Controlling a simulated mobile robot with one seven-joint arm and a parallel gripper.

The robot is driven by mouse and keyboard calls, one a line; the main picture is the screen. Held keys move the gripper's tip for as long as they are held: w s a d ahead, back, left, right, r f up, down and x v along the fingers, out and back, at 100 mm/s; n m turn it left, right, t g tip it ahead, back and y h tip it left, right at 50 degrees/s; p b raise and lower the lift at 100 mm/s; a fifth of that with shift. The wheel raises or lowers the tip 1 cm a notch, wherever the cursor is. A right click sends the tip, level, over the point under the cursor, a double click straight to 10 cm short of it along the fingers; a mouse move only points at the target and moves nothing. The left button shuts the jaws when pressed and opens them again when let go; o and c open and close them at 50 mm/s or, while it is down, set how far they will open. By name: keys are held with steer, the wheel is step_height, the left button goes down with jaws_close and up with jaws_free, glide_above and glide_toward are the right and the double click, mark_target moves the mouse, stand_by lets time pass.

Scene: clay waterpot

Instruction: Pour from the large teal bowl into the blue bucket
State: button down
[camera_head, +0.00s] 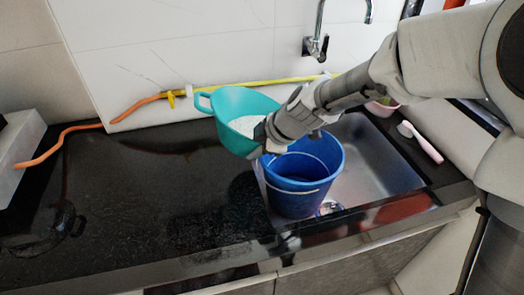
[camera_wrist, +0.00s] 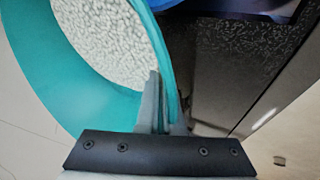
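The large teal bowl (camera_head: 233,103) is in the air beside the left rim of the blue bucket in the head view, tilted with its opening partly toward the camera. White grain-like contents (camera_wrist: 108,38) show inside it in the wrist view. My gripper (camera_wrist: 165,112) is shut on the bowl's rim, one finger on each side of the teal wall. In the head view the gripper (camera_head: 264,138) is at the bowl's right side, over the bucket's back left rim. The blue bucket (camera_head: 296,200) stands upright in the sink; its lower inside is dark.
The metal sink (camera_head: 375,165) has free room right of the bucket. A faucet (camera_head: 316,45) is on the wall behind. A yellow and orange hose (camera_head: 140,103) runs along the wall. A pink-handled brush (camera_head: 425,145) lies at right. The black counter (camera_head: 130,190) at left is mostly clear.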

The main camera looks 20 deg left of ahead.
steer(key=shift+f+g+y+b, duration=0.15)
steer(key=shift+g+y+b, duration=0.4)
steer(key=shift+b, duration=2.75)
steer(key=shift+y, duration=0.35)
steer(key=shift+w+d+m+y+b, duration=0.1)
steer(key=shift+m+y+b, duration=0.2)
steer(key=shift+b, duration=0.9)
steer(key=shift+r+y+b, duration=0.3)
steer(key=shift+r+b, duration=0.05)
steer(key=shift+b, duration=0.35)
steer(key=shift+w+d+g+y+b, duration=0.2)
steer(key=shift+g+y+b, duration=0.15)
steer(key=shift+b, duration=1.15)
steer(key=shift+r+m+b, duration=0.2)
steer(key=shift+m+b, duration=0.1)
steer(key=shift+b, duration=0.15)
steer(key=shift+d+y+b, duration=0.2)
steer(key=shift+y+b, duration=0.15)
steer(key=shift+b, duration=0.4)
steer(key=shift+w+d+r+m+g+y+b, duration=0.2)
steer(key=shift+r+y+b, duration=0.15)
steer(key=shift+b, duration=0.4)
steer(key=shift+w+d+r+m+g+y+b, duration=0.15)
steer(key=shift+r+g+y+b, duration=0.15)
steer(key=shift+b, duration=0.45)
steer(key=shift+d+r+y, duration=0.2)
steer(key=shift+r+y, duration=0.15)
steer(key=shift+r, duration=0.1)
